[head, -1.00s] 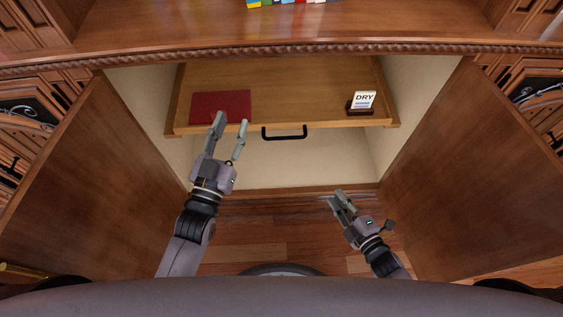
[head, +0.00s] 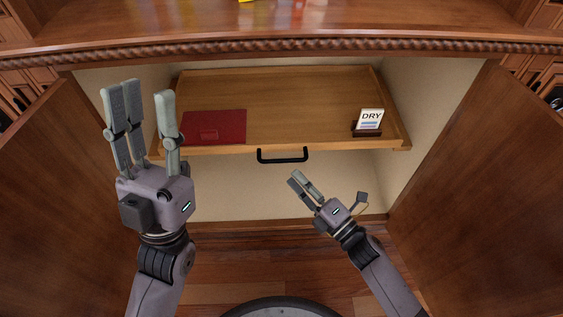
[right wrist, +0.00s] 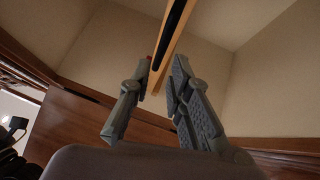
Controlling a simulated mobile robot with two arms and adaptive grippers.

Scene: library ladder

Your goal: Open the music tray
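The music tray (head: 290,88) is a flat wooden tray with a raised rim inside the open cabinet. A black bar handle (head: 282,156) is on its front edge. A dark red folder (head: 225,120) lies on its left side, and a small stand with a "DRY" card (head: 369,121) is at its right. My left gripper (head: 146,95) is open and empty, raised at the tray's left front corner in the picture. My right gripper (head: 332,188) is open and empty, below and right of the handle. In the right wrist view, the handle (right wrist: 174,28) shows beyond the fingers, apart from them.
Two open cabinet doors (head: 62,195) (head: 484,190) flank the space on the left and right. A wooden ledge with carved trim (head: 290,48) runs above the tray. Below the tray the cabinet is empty, with a pale back wall (head: 240,190).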

